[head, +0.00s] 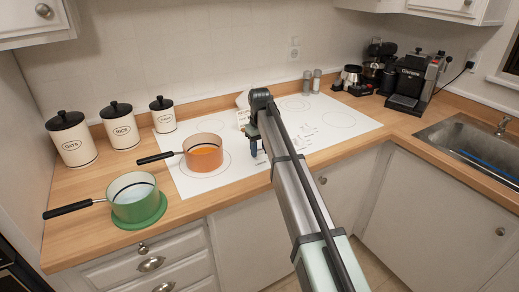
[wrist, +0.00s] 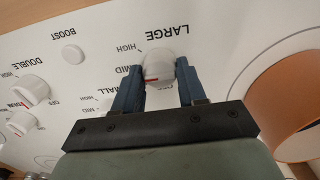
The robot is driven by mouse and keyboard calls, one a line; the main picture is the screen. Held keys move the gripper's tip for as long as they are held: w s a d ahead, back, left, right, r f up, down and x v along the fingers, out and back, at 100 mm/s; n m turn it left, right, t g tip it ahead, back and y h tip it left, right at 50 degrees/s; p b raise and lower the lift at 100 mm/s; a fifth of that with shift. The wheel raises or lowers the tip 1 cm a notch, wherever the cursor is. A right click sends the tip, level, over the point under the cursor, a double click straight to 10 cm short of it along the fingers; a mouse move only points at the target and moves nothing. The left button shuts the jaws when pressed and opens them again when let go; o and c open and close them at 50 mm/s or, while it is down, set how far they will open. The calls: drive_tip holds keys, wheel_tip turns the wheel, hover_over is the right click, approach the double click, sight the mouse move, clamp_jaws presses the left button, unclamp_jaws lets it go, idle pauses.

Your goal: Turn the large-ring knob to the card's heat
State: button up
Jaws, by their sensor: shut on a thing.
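The large-ring knob (wrist: 158,68) is a white round knob below the upside-down word LARGE in the wrist view. My gripper (wrist: 159,83) has one blue finger on each side of it and is shut on it. A red mark on the knob points left and slightly toward my gripper. HIGH and MID are printed to its left; OFF is partly hidden on the near side. The label beside the red mark is hidden by the left finger. In the head view, my gripper (head: 253,148) is over the white cooktop (head: 325,125); the knob is hidden there. I cannot make out a readable card.
Two more white knobs (wrist: 30,90) and a BOOST button (wrist: 72,54) lie left in the wrist view. An orange pot (head: 203,153) sits on the cooktop left of my gripper. A green pot (head: 134,198) stands on a green mat. Canisters (head: 121,129) line the wall.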

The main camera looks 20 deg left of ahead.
sight(260, 150)
drive_tip(key=m, duration=0.4)
drive_tip(key=shift+m, duration=0.3)
drive_tip(key=m, duration=0.4)
drive_tip(key=shift+m, duration=0.3)
drive_tip(key=o, duration=1.1)
drive_tip(key=shift+c, duration=0.2)
wheel_tip(260, 150, up, 14)
drive_tip(key=shift+d+f, duration=0.1)
drive_tip(key=shift+f, duration=0.05)
